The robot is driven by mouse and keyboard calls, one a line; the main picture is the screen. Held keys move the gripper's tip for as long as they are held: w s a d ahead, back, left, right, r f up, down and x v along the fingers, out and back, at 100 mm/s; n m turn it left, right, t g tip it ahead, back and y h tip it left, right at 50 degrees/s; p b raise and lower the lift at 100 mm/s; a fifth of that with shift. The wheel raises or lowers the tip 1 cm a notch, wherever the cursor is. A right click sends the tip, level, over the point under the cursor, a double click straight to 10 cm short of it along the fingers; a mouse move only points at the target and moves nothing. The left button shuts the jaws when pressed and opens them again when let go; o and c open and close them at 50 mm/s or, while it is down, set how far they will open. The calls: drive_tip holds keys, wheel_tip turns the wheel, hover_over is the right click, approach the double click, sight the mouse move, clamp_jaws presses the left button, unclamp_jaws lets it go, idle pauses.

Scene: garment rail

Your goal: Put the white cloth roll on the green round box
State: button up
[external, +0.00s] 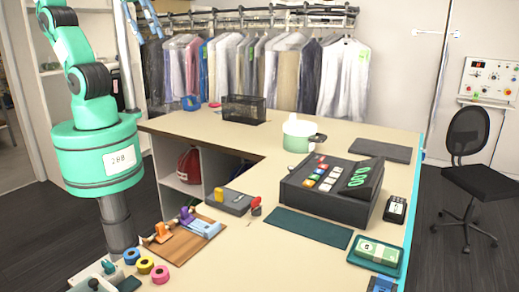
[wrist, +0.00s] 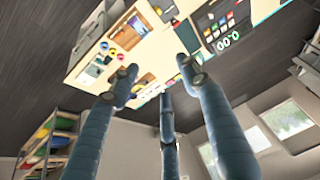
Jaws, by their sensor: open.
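A round, pale green container (external: 296,143) stands on the counter, left of the cash register's back. A white rounded piece (external: 299,125) is on top of it. I cannot tell whether this is the white cloth roll or the container's own lid. No other clear white cloth roll shows on the counter. In the wrist view my gripper (wrist: 156,78) has its blue-grey fingers spread apart with nothing between them. It is in the air, away from the counter. I cannot make out the green container clearly in the wrist view.
The cash register (external: 331,187) stands right of centre on the counter (external: 190,128). A black mesh basket (external: 244,109) is at the back. A wooden board with tools (external: 183,235) and coloured tape rolls (external: 146,265) are near the front left. Garments hang on a rail (external: 262,15) behind.

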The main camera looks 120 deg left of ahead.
drive_tip(key=s+d+f, duration=0.3)
drive_tip(key=s, duration=0.3)
drive_tip(key=shift+d+m+t+h, duration=0.3)
drive_tip(key=shift+d+m, duration=0.05)
drive_tip(key=shift+m, duration=0.05)
drive_tip(key=shift+s+f, duration=0.1)
drive_tip(key=shift+f, duration=0.05)
wheel_tip(320, 180, down, 19)
drive_tip(key=b, duration=1.9)
drive_tip(key=shift+f+b, duration=0.2)
drive_tip(key=shift+b, duration=0.1)
